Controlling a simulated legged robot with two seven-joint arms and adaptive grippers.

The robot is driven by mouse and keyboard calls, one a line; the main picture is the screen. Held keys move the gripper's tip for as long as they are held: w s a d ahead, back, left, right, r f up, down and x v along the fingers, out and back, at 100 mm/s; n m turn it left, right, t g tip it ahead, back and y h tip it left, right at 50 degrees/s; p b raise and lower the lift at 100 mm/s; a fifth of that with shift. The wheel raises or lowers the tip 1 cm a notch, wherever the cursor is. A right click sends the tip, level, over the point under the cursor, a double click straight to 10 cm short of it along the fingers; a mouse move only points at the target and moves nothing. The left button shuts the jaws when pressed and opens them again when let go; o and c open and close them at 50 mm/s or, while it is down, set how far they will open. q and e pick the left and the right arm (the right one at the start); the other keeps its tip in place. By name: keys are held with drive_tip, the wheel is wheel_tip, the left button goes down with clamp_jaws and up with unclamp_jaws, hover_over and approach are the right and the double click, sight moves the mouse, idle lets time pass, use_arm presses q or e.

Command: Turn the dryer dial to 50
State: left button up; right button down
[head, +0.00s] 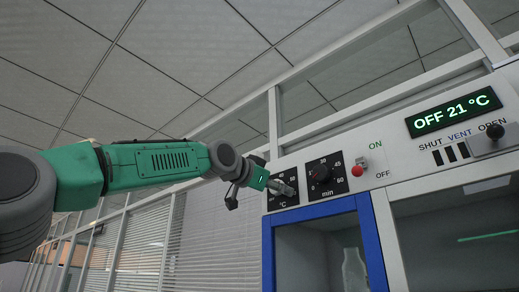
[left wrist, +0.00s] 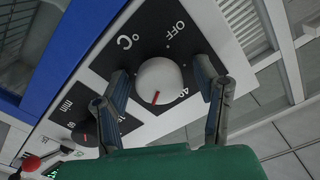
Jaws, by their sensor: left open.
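The dryer dial (left wrist: 160,78) is a round pale knob with a red pointer line on a black plate marked °C, OFF and what looks like 40. In the left wrist view its red line points toward my gripper's base, a little to the side of the 40; the exact value cannot be read. My left gripper (left wrist: 162,70) is open, with one finger on each side of the knob; a gap shows beside it. In the head view my left gripper (head: 277,187) is at the °C plate (head: 291,199) and hides part of the dial. My right gripper is not in view.
A min timer dial (head: 321,173) sits beside the °C plate. Further right are a red-tipped ON/OFF switch (head: 358,171), a display (head: 454,112) reading OFF 21 °C and a SHUT/VENT/OPEN lever (head: 494,132). A blue-framed door (head: 268,250) is below.

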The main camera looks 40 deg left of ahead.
use_arm(q)
drive_tip(key=s+a+b, duration=0.1)
drive_tip(key=s+b, duration=1.2)
drive_tip(key=w+a+r+m+t+y+p, duration=0.1)
drive_tip(key=w+r+m+t+y+p, duration=0.4)
drive_tip(key=r+m, duration=0.6)
drive_tip(key=w+r+t+p, duration=0.1)
drive_tip(key=w+t+p, duration=0.1)
drive_tip(key=p, duration=0.1)
drive_tip(key=shift+w+a+r, duration=0.25)
drive_tip(key=shift+w+r, duration=0.1)
drive_tip(key=shift+w, duration=0.05)
